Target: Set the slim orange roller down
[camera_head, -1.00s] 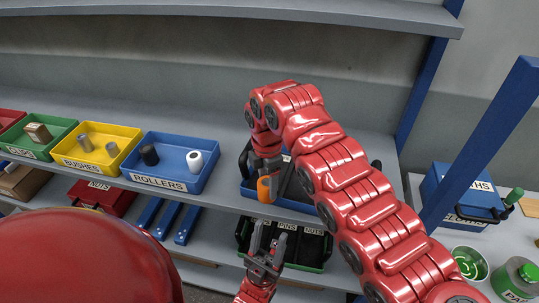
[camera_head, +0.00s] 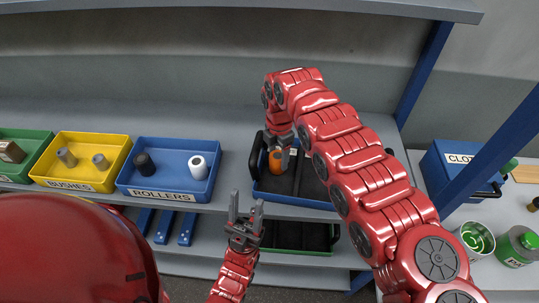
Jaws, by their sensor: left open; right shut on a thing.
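The slim orange roller (camera_head: 277,162) is held upright in my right gripper (camera_head: 282,148). It shows over the left compartment of a dark-lined tray with a blue rim (camera_head: 295,198) on the shelf. I cannot tell whether its lower end touches the tray floor. My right arm covers much of the tray's right part. My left gripper (camera_head: 246,213) is open and empty, in front of the shelf edge and below the tray in the picture.
The blue ROLLERS bin (camera_head: 161,195) at left holds a black roller (camera_head: 144,164) and a white roller (camera_head: 198,167). The yellow BUSHES bin (camera_head: 78,186) and a green bin (camera_head: 24,171) stand further left. A black tray with a green rim (camera_head: 300,252) sits on the shelf below.

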